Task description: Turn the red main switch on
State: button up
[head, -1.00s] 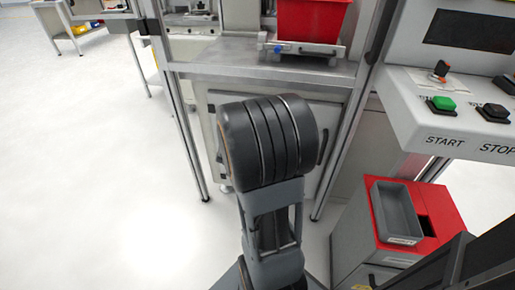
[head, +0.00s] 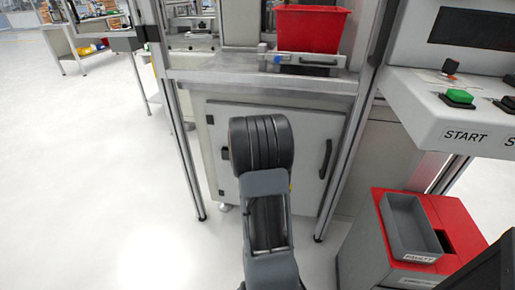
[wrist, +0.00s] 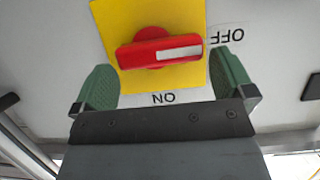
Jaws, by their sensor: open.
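The red main switch (wrist: 160,50) sits on a yellow plate (wrist: 185,14) in the wrist view. Its bar handle lies nearly level in the picture, and its white mark points right, towards the upside-down OFF label (wrist: 227,36). The upside-down ON label (wrist: 163,98) is below the handle. My gripper (wrist: 163,62) is open, with one green finger at each end of the handle and gaps between. I cannot tell whether the fingertips reach the handle's depth. In the head view my arm hides my gripper, and the main switch does not show.
In the head view a grey cabinet (head: 306,125) stands behind my arm, under a metal bench with a red bin (head: 310,30). A console with a green START button (head: 460,96) is at right, above a red cart with a grey tray (head: 411,225). The floor at left is clear.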

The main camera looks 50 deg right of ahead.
jog(key=shift+x, duration=0.85)
jog(key=shift+c, duration=0.3)
jog(key=c, duration=0.6)
jog(key=shift+f+b, duration=0.1)
jog(key=shift+b, duration=0.25)
